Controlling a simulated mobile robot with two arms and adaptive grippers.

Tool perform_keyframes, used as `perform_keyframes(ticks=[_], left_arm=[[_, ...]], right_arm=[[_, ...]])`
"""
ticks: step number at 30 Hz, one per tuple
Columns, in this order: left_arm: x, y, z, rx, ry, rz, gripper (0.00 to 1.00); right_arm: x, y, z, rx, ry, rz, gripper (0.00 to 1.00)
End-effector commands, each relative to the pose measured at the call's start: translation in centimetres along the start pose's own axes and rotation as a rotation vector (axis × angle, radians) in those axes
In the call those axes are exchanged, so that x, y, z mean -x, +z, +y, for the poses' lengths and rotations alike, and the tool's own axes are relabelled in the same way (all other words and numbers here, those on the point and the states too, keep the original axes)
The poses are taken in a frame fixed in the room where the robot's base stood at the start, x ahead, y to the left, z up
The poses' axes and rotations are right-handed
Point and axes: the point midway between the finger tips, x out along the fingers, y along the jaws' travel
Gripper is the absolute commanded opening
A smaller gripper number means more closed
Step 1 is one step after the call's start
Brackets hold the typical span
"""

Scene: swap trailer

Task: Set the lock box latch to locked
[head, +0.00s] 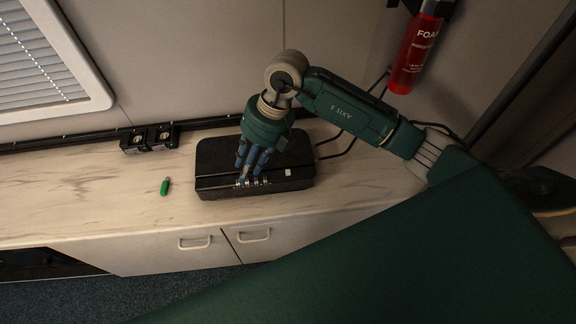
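The lock box (218,158) is a black, low box on the marbled counter, with a row of small metallic parts along its front edge and a small pale piece (288,172) on its right side. My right gripper (246,176) reaches down over the front middle of the box, its blue fingers at the metallic parts. The fingers cover part of the front, so I cannot tell the latch's position or whether they touch it. I cannot tell whether the fingers are open or shut. My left gripper is not in view.
A small green stick-like object (165,186) lies on the counter (80,200) left of the box. A red fire extinguisher (418,50) hangs on the wall.

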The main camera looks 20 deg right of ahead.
Motion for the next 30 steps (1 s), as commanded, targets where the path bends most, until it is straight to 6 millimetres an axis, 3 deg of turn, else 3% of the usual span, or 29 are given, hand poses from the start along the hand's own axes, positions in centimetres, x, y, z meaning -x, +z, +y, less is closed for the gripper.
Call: perform_keyframes(ticks=[1,3,7,11,24,30], left_arm=[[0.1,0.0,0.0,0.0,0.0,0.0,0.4],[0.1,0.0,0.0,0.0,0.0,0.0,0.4],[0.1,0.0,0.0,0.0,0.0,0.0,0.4],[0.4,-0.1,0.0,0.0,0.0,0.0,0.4],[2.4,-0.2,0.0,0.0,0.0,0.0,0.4],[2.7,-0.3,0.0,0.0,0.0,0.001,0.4]], right_arm=[[1.1,1.2,-2.8,-0.025,-0.11,-0.025,0.31],[2.5,2.2,-6.0,-0.065,-0.237,-0.051,0.31],[4.3,3.1,-9.2,-0.116,-0.368,-0.08,0.31],[4.1,3.2,-10.3,-0.131,-0.398,-0.083,0.31],[-3.0,3.5,-13.1,-0.127,-0.394,-0.081,0.31],[-4.9,3.7,-13.8,-0.126,-0.392,-0.083,0.31]])
